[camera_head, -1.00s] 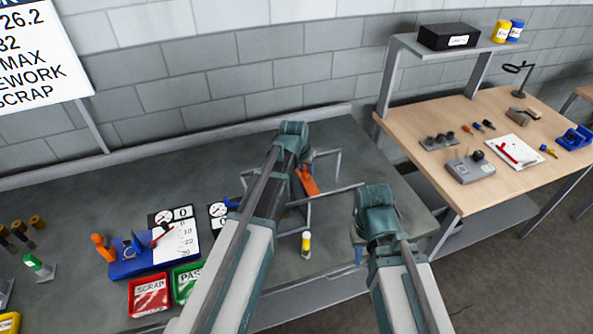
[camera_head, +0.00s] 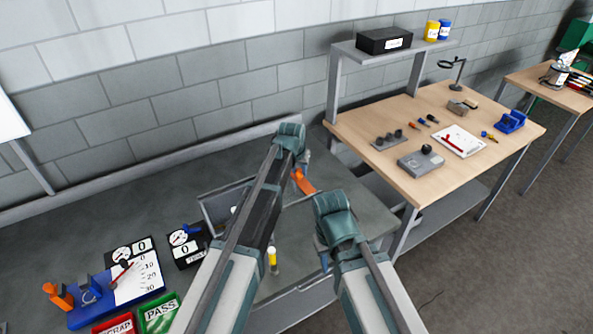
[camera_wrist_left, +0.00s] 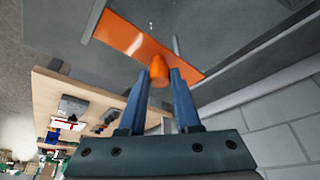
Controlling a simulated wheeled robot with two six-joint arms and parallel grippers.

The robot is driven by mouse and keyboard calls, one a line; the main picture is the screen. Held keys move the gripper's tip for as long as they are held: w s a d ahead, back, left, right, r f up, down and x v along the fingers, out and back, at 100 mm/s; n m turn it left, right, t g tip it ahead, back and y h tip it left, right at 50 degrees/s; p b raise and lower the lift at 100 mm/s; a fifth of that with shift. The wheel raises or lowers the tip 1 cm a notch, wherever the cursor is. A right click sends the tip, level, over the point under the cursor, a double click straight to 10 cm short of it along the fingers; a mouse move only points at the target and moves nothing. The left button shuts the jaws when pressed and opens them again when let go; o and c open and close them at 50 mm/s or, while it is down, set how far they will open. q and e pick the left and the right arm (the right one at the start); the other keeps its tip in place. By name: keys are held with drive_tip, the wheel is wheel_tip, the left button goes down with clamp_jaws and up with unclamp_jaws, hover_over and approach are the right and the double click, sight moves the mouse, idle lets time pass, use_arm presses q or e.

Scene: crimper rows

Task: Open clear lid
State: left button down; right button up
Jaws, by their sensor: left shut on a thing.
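An orange strip (camera_head: 303,182) shows just right of my left arm in the head view. In the left wrist view the orange strip (camera_wrist_left: 145,42) carries an orange knob (camera_wrist_left: 159,68) between my fingers. My left gripper (camera_wrist_left: 160,82) is shut on this knob. In the head view my left fingertips are mostly hidden behind the wrist. A grey-framed box (camera_head: 210,212) stands on the bench, partly hidden by my left arm; I cannot clearly make out the clear lid's panel or its angle. My right gripper (camera_head: 323,258) is low in front of the orange strip, with its jaw opening hidden.
A yellow-capped vial (camera_head: 272,258) stands in front of the box, between my arms. Dial gauges (camera_head: 186,247), a blue fixture (camera_head: 90,292) and red and green trays (camera_head: 160,314) lie to the left. A wooden table (camera_head: 380,165) with a shelf stands at right.

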use_arm(q)
drive_tip(key=c, duration=0.6)
unclamp_jaws()
drive_tip(key=shift+r, duration=0.1)
drive_tip(key=p+v, duration=1.2)
drive_tip(key=v, duration=0.1)
drive_tip(key=shift+r+p, duration=0.3)
drive_tip(key=shift+p, duration=0.1)
drive_tip(key=shift+s+a, duration=0.1)
